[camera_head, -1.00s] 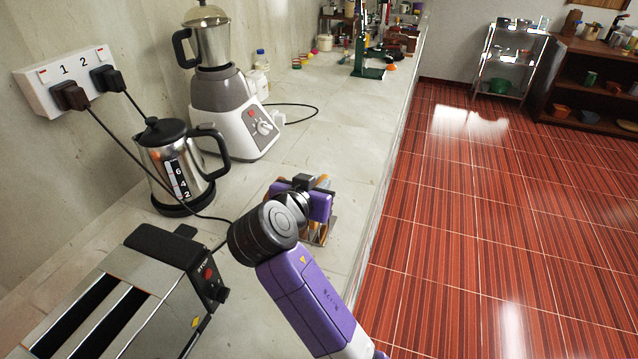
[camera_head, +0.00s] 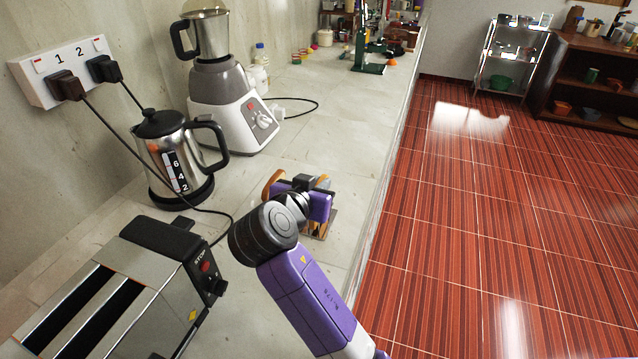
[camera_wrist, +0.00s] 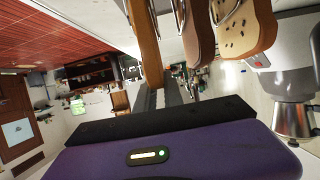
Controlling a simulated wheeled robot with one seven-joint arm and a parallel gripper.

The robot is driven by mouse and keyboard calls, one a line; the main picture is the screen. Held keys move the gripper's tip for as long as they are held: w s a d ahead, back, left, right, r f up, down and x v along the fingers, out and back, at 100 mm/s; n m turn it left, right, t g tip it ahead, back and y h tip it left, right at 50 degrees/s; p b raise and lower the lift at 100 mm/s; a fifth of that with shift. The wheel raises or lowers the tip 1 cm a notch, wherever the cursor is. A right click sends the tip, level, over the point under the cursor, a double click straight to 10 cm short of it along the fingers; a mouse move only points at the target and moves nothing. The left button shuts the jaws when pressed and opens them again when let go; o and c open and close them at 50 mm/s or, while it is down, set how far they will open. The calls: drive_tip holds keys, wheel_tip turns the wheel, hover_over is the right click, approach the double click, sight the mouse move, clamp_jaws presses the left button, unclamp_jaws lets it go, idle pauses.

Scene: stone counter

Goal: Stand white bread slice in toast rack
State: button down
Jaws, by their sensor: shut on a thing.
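My gripper (camera_head: 305,192) is over the toast rack (camera_head: 321,238), whose metal base shows below and right of it. In the wrist view, a tan, crusted slice (camera_wrist: 144,42), apparently the white bread slice, runs down between the jaws, which are shut on it. Rack wires (camera_wrist: 179,14) stand close beside it. A browner slice (camera_wrist: 198,32) and a seeded slice (camera_wrist: 243,25) are to its right. In the head view, a crust (camera_head: 271,183) shows left of my gripper. The slice's lower edge and its fit in the rack are hidden.
A toaster (camera_head: 120,300) stands at the near left. A kettle (camera_head: 170,165) and a blender (camera_head: 232,105) stand behind it along the wall. A cord crosses the counter toward my arm. The counter's edge (camera_head: 385,200) is close on the right.

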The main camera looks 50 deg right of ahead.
drive_tip(key=shift+f+b, duration=0.6)
drive_tip(key=shift+f, duration=0.2)
drive_tip(key=c, duration=1.4)
unclamp_jaws()
drive_tip(key=shift+r, duration=0.1)
drive_tip(key=shift+v, duration=3.9)
